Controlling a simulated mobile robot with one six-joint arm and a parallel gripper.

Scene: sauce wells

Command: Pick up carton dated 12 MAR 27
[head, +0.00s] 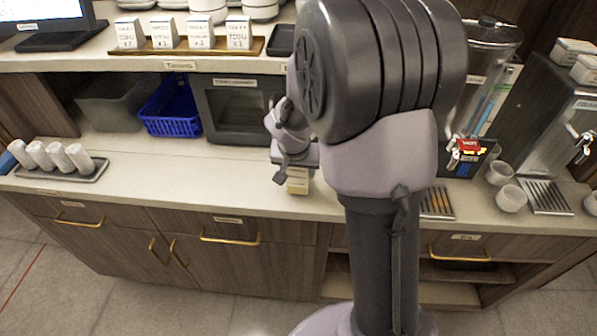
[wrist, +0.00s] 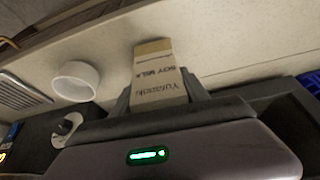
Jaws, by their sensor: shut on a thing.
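My gripper (head: 296,164) is shut on a tan and white carton (wrist: 156,72) over the front part of the counter. In the wrist view the carton stands out between the two fingers, with "SOY MILK" and a brand name on its face. No date can be read on it. In the head view only the lower part of the carton (head: 298,184) shows below my gripper. I cannot tell whether it touches the counter.
A black microwave (head: 238,108) and a blue basket (head: 172,107) stand behind on the counter (head: 160,165). A tray of several cups (head: 60,157) is at left. White cups (head: 510,198) and dispensers stand at right. TOFU boxes (head: 200,32) line the shelf above.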

